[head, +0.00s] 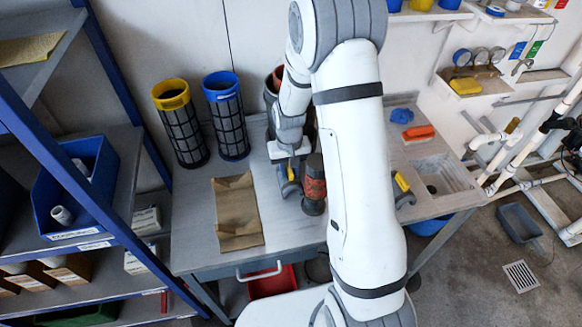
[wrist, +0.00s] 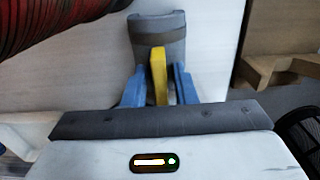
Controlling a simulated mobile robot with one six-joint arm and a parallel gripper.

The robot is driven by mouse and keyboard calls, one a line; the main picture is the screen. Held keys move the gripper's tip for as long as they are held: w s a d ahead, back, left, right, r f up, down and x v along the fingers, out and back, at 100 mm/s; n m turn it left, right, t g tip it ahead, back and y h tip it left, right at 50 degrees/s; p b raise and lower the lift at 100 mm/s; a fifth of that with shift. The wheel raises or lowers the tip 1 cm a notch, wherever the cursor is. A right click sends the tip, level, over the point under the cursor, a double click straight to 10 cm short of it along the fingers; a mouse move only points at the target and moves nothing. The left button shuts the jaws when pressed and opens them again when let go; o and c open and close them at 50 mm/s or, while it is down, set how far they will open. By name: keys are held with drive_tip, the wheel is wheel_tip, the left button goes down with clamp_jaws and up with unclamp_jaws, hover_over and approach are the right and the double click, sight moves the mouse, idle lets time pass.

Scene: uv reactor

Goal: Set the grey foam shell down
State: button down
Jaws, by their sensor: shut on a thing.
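The grey foam shell (wrist: 172,28) is a curved grey piece with a darker band and a yellow upright tab (wrist: 158,72). My gripper (wrist: 158,88) has its blue fingers on both sides of the yellow tab and is shut on it. In the head view my gripper (head: 290,186) points down low over the grey bench (head: 205,250), just left of a red and dark cylinder. The shell is mostly hidden there. I cannot tell whether it touches the bench.
The red and dark cylinder (head: 314,187) stands close by. A brown sheet (head: 237,212) lies to the left. Yellow-topped (head: 180,125) and blue-topped (head: 227,118) mesh cylinders stand behind. A grey and yellow piece (head: 402,187) and a sink (head: 440,178) are to the right of my arm.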

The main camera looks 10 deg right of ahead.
drive_tip(key=shift+f, duration=0.25)
drive_tip(key=c, duration=1.2)
unclamp_jaws()
drive_tip(key=shift+r, duration=0.1)
drive_tip(key=shift+o, duration=0.2)
